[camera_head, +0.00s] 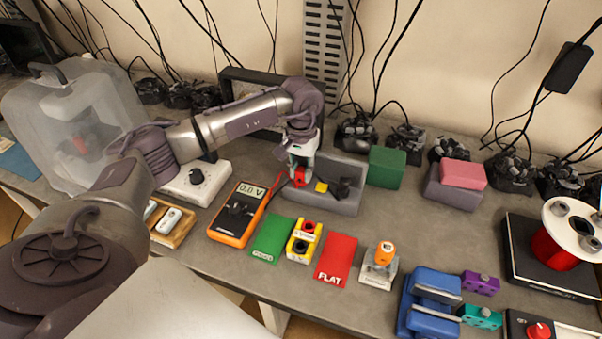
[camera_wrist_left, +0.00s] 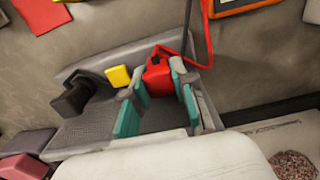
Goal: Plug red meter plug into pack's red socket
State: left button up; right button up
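The red meter plug (camera_head: 299,180) is at the left end of a grey tray, and its red cable runs to the orange multimeter (camera_head: 238,213). My left gripper (camera_head: 301,168) points down over it; in the left wrist view its teal-padded fingers flank the plug (camera_wrist_left: 157,76) with no clear gap. Whether the plug is lifted off the tray floor I cannot tell. The pack (camera_head: 304,241), yellow with a red and a black socket, stands in front, between a green and a red mat. My right gripper is not in view.
The grey tray (camera_head: 346,204) also holds a yellow piece (camera_head: 321,187) and a black plug (camera_head: 343,188). The green mat (camera_head: 268,239) and red FLAT mat (camera_head: 336,261) flank the pack. A green block (camera_head: 387,167) stands right of the tray.

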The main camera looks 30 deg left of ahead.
aim_at(301, 169)
pick_arm(q)
grip_shut()
jog(key=shift+r+p, duration=0.55)
jog(key=shift+r, duration=0.7)
jog(key=shift+r+p, duration=0.65)
jog(key=shift+r, duration=1)
